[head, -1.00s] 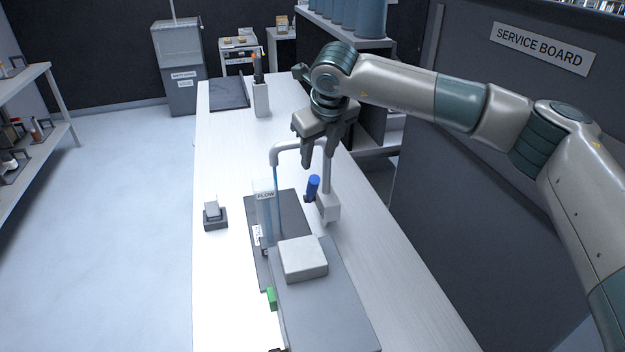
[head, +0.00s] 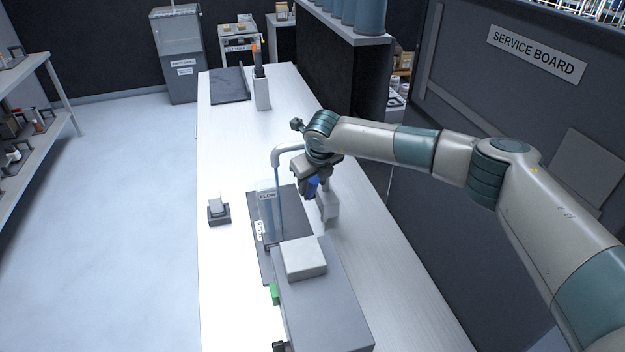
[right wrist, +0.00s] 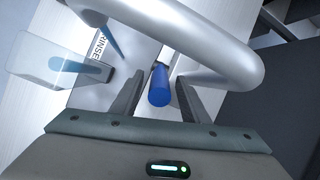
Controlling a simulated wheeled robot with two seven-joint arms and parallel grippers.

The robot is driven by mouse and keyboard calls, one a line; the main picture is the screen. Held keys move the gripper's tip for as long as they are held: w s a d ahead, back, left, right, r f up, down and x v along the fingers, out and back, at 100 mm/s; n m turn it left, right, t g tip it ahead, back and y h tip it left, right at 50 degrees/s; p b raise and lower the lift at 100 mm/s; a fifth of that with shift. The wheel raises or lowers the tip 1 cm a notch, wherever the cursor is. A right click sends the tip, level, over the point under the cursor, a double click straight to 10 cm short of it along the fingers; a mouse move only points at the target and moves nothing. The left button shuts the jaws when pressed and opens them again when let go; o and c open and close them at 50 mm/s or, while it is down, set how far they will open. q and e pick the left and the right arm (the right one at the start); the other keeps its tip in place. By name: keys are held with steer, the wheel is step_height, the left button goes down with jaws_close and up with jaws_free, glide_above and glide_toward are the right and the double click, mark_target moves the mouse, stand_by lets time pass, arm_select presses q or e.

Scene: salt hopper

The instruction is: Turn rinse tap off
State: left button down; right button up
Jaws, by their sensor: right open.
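The rinse tap is a grey pipe (head: 287,149) that arches over and ends in a downward spout. A blue stream (head: 277,195) falls from it into a clear column labelled FLOW (head: 267,212). The tap's blue handle (head: 313,187) sits beside the upright pipe. My right gripper (head: 314,191) is over the handle, pointing down. In the right wrist view, the blue handle (right wrist: 159,88) stands between the two open fingers of my right gripper (right wrist: 160,97), with gaps showing on both sides. A RINSE label (right wrist: 97,45) shows there too. My left gripper is out of view.
A grey box (head: 318,305) with a pale block (head: 303,258) on top stands in front of the tap. A small dark stand (head: 219,213) is at left on the white bench (head: 228,290). The service board (head: 537,53) wall is at right.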

jaws_close()
steer(key=shift+w+g+b, duration=0.35)
steer(key=shift+g+b, duration=0.05)
steer(key=shift+b, duration=0.45)
steer(key=shift+w+a+r+g+b, duration=0.1)
steer(key=shift+w+r+g+b, duration=0.15)
steer(key=shift+b, duration=0.2)
jaws_free()
steer(key=shift+s, duration=0.1)
